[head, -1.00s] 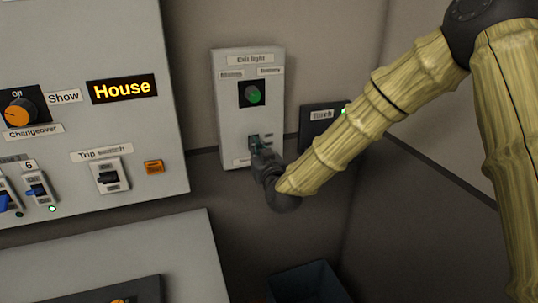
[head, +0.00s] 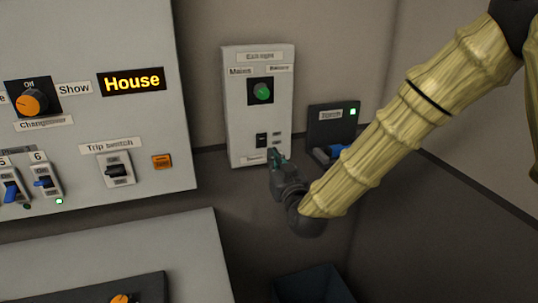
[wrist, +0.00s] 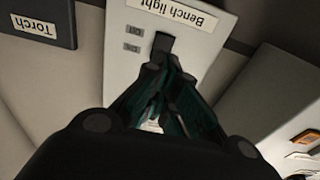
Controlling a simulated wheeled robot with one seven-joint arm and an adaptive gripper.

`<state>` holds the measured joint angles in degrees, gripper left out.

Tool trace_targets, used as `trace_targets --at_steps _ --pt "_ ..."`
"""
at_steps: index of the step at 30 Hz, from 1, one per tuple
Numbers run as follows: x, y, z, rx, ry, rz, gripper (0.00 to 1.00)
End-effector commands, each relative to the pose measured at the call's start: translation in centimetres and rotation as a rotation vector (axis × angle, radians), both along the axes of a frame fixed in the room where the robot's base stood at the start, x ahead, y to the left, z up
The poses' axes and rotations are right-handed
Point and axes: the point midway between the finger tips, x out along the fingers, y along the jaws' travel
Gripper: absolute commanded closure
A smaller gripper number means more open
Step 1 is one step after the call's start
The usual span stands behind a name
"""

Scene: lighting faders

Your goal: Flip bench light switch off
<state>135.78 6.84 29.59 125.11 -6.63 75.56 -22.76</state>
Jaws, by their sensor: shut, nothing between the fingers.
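The bench light switch is a small black rocker (head: 262,140) low on a pale wall box (head: 236,115). In the wrist view the dark rocker (wrist: 163,43) stands beside small On and Off tags and an upside-down "Bench light" label (wrist: 172,12). Which way it is set I cannot tell for sure. My gripper (head: 277,157) is shut and empty, with its tips just below and right of the rocker in the head view. In the wrist view the shut fingertips (wrist: 164,66) overlap the rocker's near end; whether they touch is unclear.
The box also has a green knob (head: 262,92) under an "Exit light" label. A dark torch holder (head: 333,118) with a blue-ended torch is close on the right. A large control panel (head: 90,160) stands left. An open bin (head: 312,285) is below.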

Motion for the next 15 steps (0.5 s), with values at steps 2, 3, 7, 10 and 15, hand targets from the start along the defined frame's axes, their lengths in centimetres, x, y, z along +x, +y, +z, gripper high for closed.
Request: trace_targets --at_steps 2,3,7,10,15 --pt "-1.5 -0.4 -0.4 -0.001 0.001 0.003 1.0" --pt "-2.1 -0.7 -0.4 -0.001 0.001 0.004 1.0" --pt "-3.8 -1.4 -0.5 -0.001 0.001 0.004 1.0" --pt "-4.7 -1.8 -0.5 -0.001 0.001 0.003 1.0" --pt "-5.5 -2.1 -0.5 0.0 0.0 0.003 1.0"
